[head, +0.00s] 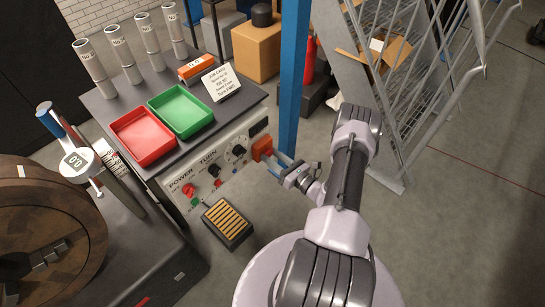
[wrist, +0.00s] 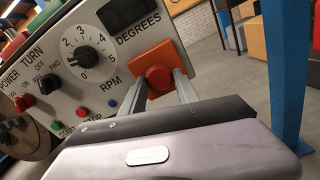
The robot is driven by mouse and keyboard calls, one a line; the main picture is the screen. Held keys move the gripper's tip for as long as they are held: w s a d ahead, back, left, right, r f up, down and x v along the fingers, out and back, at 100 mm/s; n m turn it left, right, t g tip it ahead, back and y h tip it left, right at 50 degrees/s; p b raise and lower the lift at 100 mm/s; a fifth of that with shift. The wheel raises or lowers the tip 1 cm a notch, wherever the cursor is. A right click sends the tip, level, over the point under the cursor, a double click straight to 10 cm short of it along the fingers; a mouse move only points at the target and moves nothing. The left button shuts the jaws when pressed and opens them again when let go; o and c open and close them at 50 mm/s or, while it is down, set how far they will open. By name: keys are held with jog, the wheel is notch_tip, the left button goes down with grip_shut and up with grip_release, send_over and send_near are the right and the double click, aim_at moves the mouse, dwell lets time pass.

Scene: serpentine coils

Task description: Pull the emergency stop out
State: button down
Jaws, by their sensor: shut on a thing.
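The emergency stop is a round red button (wrist: 159,77) on an orange box (wrist: 155,56) at the right end of the machine's control panel. In the head view, the orange box (head: 262,146) shows at the panel's right edge, with its button largely hidden by my fingers. My gripper (head: 276,164) reaches in from the right. In the wrist view, its two grey fingers (wrist: 161,84) are on either side of the red button, shut on it. I cannot tell exactly how far the button stands out from the box.
The control panel (wrist: 88,60) has a speed dial (wrist: 88,57), a turn switch (wrist: 48,84) and small buttons close to my fingers. A blue post (head: 293,80) stands just behind the panel's right end. A foot pedal (head: 227,222) sits below.

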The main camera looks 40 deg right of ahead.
jog(key=shift+s+d, duration=0.1)
jog(key=shift+s, duration=0.7)
jog(key=c, duration=0.9)
grip_release()
jog(key=shift+s, duration=0.1)
jog(key=s+d+p, duration=0.1)
jog(key=s+p, duration=0.2)
jog(key=s, duration=1.4)
jog(key=shift+s+d, duration=0.15)
